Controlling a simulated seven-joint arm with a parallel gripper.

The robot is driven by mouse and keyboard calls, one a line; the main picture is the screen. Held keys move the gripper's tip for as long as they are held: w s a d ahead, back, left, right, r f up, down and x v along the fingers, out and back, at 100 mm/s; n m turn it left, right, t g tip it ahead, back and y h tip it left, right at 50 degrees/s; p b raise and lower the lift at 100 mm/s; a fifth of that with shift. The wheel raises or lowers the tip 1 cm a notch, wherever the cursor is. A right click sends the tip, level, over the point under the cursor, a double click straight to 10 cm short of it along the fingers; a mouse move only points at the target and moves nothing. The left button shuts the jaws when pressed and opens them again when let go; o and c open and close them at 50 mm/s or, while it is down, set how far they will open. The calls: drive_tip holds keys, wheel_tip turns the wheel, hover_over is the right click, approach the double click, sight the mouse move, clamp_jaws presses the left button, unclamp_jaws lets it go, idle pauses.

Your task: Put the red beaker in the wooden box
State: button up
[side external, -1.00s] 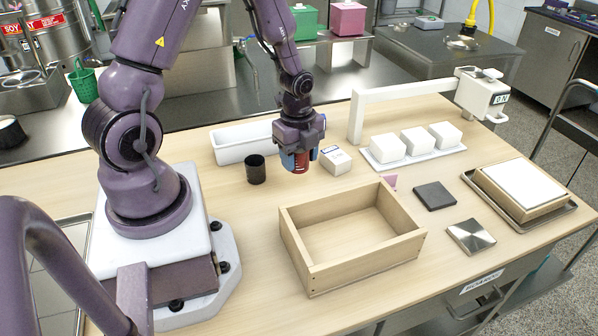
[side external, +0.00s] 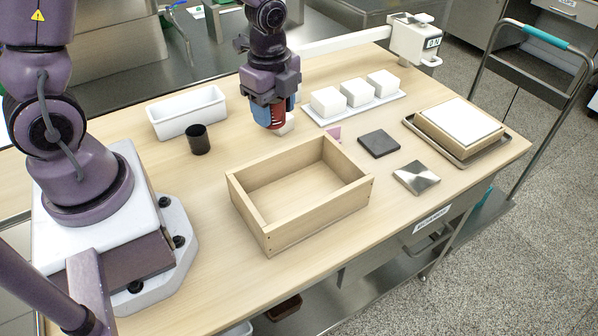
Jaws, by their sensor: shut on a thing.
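The red beaker (side external: 271,116) is held between the fingers of my gripper (side external: 271,108), which is shut on it. Blue finger pads cover parts of its sides. The beaker looks raised above the table, behind the wooden box (side external: 250,212) in the picture. The wooden box is open-topped and empty, and stands in the middle of the table. The beaker is outside the box and apart from its rim.
A black cup (side external: 198,139) and a white trough (side external: 187,112) stand left of my gripper. White cubes on a tray (side external: 354,107), a pink piece (side external: 333,134) and a dark plate (side external: 379,143) lie to the right.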

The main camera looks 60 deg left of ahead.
drive_tip(key=d, duration=0.8)
hover_over(300, 200)
wheel_tip(300, 200, down, 10)
drive_tip(key=shift+r, duration=0.1)
drive_tip(key=shift+f, duration=1.85)
drive_tip(key=shift+f, duration=0.1)
drive_tip(key=o, duration=0.9)
drive_tip(key=shift+o, duration=0.2)
